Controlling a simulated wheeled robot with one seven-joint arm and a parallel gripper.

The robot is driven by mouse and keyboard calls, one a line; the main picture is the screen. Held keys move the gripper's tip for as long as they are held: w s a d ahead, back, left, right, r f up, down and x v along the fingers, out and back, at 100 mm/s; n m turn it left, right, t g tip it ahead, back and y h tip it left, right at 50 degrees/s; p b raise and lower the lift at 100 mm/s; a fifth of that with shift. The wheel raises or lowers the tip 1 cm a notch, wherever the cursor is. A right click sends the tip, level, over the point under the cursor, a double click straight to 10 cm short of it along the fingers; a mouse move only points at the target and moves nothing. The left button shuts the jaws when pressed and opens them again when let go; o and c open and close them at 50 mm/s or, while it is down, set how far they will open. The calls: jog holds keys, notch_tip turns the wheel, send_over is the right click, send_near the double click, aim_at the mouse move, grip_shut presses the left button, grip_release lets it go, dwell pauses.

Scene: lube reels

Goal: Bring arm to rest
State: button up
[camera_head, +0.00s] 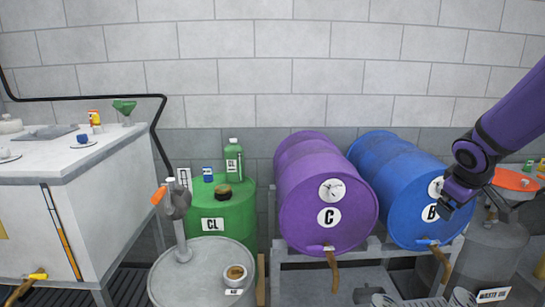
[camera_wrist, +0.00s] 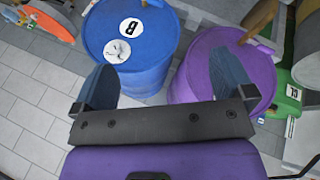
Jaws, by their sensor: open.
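My purple arm with its gripper (camera_head: 467,197) reaches in from the right in the head view, in front of the blue drum. In the wrist view my gripper (camera_wrist: 160,85) has its two dark fingers wide apart, with nothing between them but the view of the drums below. It is open and empty. The blue drum marked B (camera_head: 390,180) lies on its side on a rack and also shows in the wrist view (camera_wrist: 125,45). The gripper covers part of its front face in the head view.
A purple drum marked C (camera_head: 320,185) lies beside the blue one. A grey drum with a pump (camera_head: 205,280) is in front. A white bench (camera_head: 100,210) is at far left. A waste drum (camera_head: 490,255) stands right.

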jog(key=s+a+r+m+y, duration=0.1)
jog(key=s+a+r, duration=0.2)
jog(key=s, duration=0.4)
jog(key=s+a+r+m+y, duration=0.1)
jog(key=s+a+r, duration=0.3)
jog(key=s+a, duration=0.2)
jog(key=s+a+r+m+y, duration=0.1)
jog(key=s+a+r, duration=0.3)
jog(key=s, duration=0.6)
jog(key=shift+s+a+r+m+t+y, duration=0.15)
jog(key=shift+s+a+m+t+y, duration=0.2)
jog(key=shift+m, duration=0.25)
jog(key=shift+d, duration=0.1)
